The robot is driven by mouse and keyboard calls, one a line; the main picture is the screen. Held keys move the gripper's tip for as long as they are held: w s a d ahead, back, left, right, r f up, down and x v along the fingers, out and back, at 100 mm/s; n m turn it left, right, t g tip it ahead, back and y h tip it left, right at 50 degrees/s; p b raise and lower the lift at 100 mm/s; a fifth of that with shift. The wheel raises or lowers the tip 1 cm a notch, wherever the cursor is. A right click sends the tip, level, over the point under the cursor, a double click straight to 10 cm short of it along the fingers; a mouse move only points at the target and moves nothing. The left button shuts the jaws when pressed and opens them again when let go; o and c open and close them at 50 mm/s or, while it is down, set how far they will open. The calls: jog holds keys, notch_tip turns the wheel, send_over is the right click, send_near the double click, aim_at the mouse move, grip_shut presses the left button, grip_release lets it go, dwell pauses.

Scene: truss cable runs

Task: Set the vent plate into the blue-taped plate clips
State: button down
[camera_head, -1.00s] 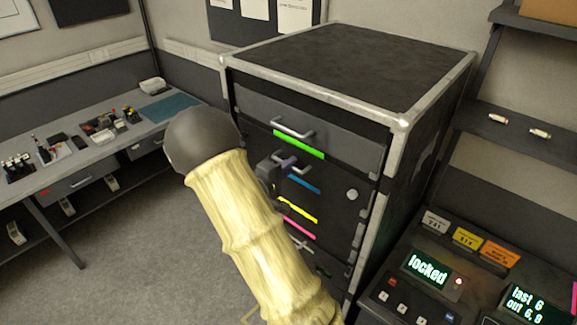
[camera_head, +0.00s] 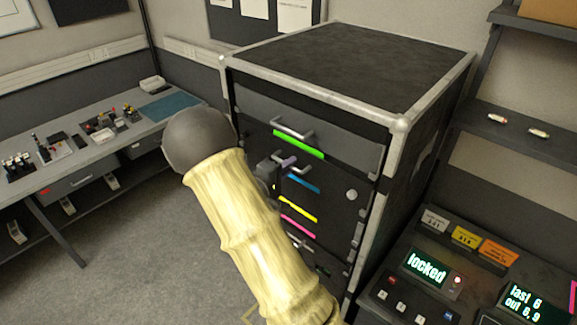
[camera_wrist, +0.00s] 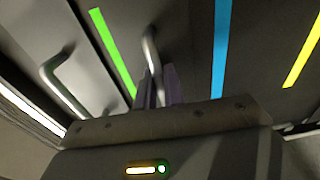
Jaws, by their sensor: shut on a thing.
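The blue tape (camera_head: 303,183) is a strip on the front of the dark cabinet (camera_head: 335,195); it also shows in the wrist view (camera_wrist: 221,50). A grey bar handle (camera_head: 300,169) sits between the green tape (camera_head: 299,144) and the blue tape. My gripper (camera_head: 287,162) is at this handle, its purplish fingers shut on it. In the wrist view my gripper (camera_wrist: 160,88) has its fingers at the handle (camera_wrist: 151,55), and its body hides the lower part of the front. I cannot make out the vent plate or the plate clips.
Above is a drawer with its own handle (camera_head: 290,130). Yellow tape (camera_head: 298,209) and pink tape (camera_head: 298,227) mark lower parts. A console (camera_head: 430,280) reading "locked" stands close at the right. A workbench (camera_head: 90,155) with small items is at the left; the floor between is clear.

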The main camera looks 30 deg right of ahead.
jog(key=shift+f, duration=0.65)
dwell(1.0)
jog(key=shift+d+f+p, duration=0.15)
jog(key=shift+f+p, duration=0.05)
jog(key=shift+p, duration=0.3)
dwell(1.2)
jog(key=c, duration=1.4)
grip_release()
jog(key=shift+w+d+f, duration=0.1)
jog(key=shift+a, duration=0.25)
jog(key=b+v, duration=0.6)
jog(key=v, duration=1.1)
jog(key=shift+a, duration=0.1)
